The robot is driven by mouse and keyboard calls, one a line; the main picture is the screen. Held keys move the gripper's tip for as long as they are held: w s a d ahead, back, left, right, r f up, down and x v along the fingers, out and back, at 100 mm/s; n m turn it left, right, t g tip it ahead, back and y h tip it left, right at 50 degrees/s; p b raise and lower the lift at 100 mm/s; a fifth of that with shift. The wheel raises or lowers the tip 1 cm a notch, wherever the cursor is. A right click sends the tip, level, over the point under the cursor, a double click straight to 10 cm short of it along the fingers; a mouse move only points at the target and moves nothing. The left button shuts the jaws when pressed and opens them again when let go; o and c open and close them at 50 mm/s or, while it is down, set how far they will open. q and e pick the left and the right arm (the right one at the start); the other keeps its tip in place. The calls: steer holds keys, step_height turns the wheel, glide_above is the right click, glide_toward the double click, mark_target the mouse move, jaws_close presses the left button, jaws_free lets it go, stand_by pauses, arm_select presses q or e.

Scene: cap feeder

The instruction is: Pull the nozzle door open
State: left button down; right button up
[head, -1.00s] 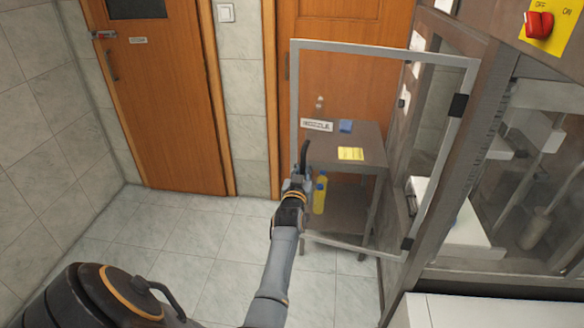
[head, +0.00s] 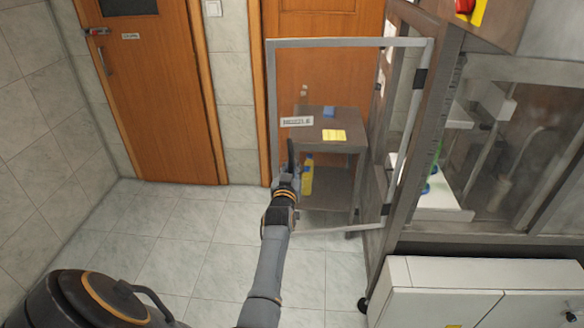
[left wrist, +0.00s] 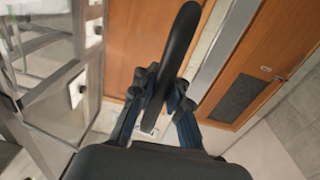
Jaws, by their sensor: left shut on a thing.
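The nozzle door is a clear panel in a grey metal frame (head: 350,43), hinged on the machine at its right side. It stands swung out from the machine, and a white label reading NOZZLE (head: 297,122) is on it. My left gripper (head: 287,178) is at the door's free left edge, shut on the black door handle (head: 291,153). In the left wrist view, the long dark handle (left wrist: 181,45) rises between the fingers of my left gripper (left wrist: 160,106). Where the fingers touch the handle is partly hidden. My right gripper is not in view.
Behind the clear panel stands a grey table (head: 352,147) with a yellow note, a blue item and a yellow bottle (head: 308,180). A white cabinet (head: 480,272) stands at the lower right. The tiled floor (head: 150,235) to the left is clear. Wooden doors (head: 160,90) are behind.

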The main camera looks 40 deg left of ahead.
arm_select(q)
steer(key=shift+s+a, duration=0.1)
steer(key=shift+a, duration=0.15)
steer(key=c, duration=1.3)
jaws_free()
steer(key=shift+s, duration=0.1)
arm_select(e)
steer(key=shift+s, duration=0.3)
arm_select(q)
steer(key=shift+d, duration=0.1)
steer(key=v, duration=0.7)
steer(key=shift+s, duration=0.25)
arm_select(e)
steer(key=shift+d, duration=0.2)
